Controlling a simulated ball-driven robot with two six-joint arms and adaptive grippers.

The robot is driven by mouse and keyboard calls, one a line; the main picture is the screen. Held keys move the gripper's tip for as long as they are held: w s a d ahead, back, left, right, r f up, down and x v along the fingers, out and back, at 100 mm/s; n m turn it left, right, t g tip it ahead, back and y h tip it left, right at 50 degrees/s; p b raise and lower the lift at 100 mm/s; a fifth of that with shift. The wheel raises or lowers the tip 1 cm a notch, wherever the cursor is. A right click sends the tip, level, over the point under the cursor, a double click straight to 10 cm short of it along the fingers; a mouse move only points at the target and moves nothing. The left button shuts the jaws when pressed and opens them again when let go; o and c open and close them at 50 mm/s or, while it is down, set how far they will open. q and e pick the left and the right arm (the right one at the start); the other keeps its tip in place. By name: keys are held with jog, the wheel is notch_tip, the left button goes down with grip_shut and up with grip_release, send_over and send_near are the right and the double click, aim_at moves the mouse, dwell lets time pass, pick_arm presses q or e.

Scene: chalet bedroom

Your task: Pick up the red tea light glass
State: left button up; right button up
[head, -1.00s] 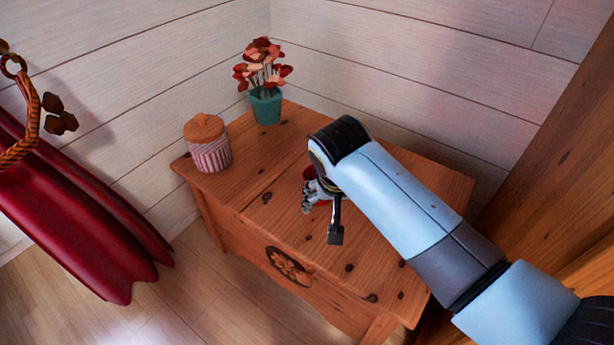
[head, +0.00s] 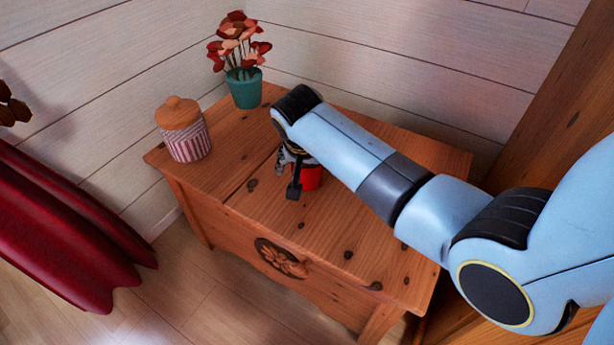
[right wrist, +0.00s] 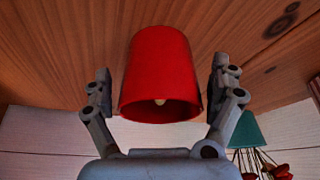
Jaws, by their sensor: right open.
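The red tea light glass (head: 311,177) stands on the wooden chest top, partly hidden behind my right gripper and wrist. In the right wrist view the glass (right wrist: 160,75) appears upside down, with a pale candle inside its mouth. My right gripper (head: 290,175) is at the glass. In the right wrist view its two fingers (right wrist: 158,90) are open, one on either side of the glass. Whether either finger touches it, I cannot tell. My left gripper is not in view.
The chest (head: 330,225) has a striped jar with a wooden lid (head: 184,130) at its left and a teal pot of red flowers (head: 244,88) at the back. Wooden wall panels stand behind. The chest's front top is clear.

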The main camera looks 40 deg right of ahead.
jog(key=shift+c, duration=0.2)
jog(key=c, duration=1.3)
